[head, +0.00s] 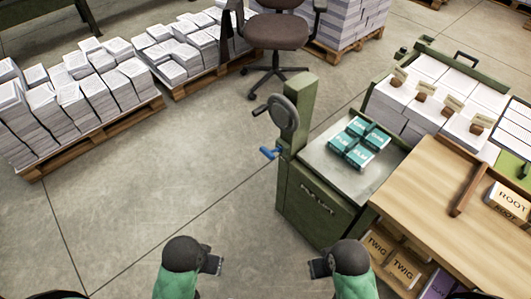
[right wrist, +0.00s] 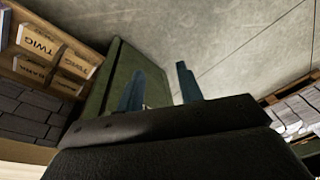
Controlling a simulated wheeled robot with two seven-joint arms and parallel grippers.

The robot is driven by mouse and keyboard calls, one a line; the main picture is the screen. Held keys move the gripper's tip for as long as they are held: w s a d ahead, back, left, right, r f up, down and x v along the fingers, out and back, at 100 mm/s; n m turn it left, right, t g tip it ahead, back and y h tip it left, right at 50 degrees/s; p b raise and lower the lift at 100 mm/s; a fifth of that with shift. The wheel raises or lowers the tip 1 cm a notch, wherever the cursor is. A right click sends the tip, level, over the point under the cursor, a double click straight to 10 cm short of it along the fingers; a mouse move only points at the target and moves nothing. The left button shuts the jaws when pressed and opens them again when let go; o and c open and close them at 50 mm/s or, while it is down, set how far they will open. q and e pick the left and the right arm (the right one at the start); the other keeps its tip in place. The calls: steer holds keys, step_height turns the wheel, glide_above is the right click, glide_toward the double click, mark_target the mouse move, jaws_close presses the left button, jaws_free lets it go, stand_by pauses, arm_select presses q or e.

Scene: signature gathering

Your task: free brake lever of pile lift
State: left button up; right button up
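The pile lift (head: 318,205) is a green cabinet with a metal top, right of centre in the head view. A grey handwheel (head: 284,114) is on its upright post, and the blue brake lever (head: 270,152) sticks out to the left below the wheel. My left gripper (head: 213,263) and right gripper (head: 319,267) are low in the head view, in front of the lift and apart from the lever. The right gripper (right wrist: 160,88) is open and empty in the right wrist view. The left gripper's finger gap is not clear.
Teal packs (head: 358,143) lie on the lift's top. A wooden table (head: 430,190) with labelled boxes stands to its right. Paper stacks on pallets (head: 100,130) are at the far left, and a brown chair (head: 277,32) is behind. The floor left of the lift is clear.

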steer(key=shift+w+r, duration=0.1)
steer(key=shift+w, duration=0.15)
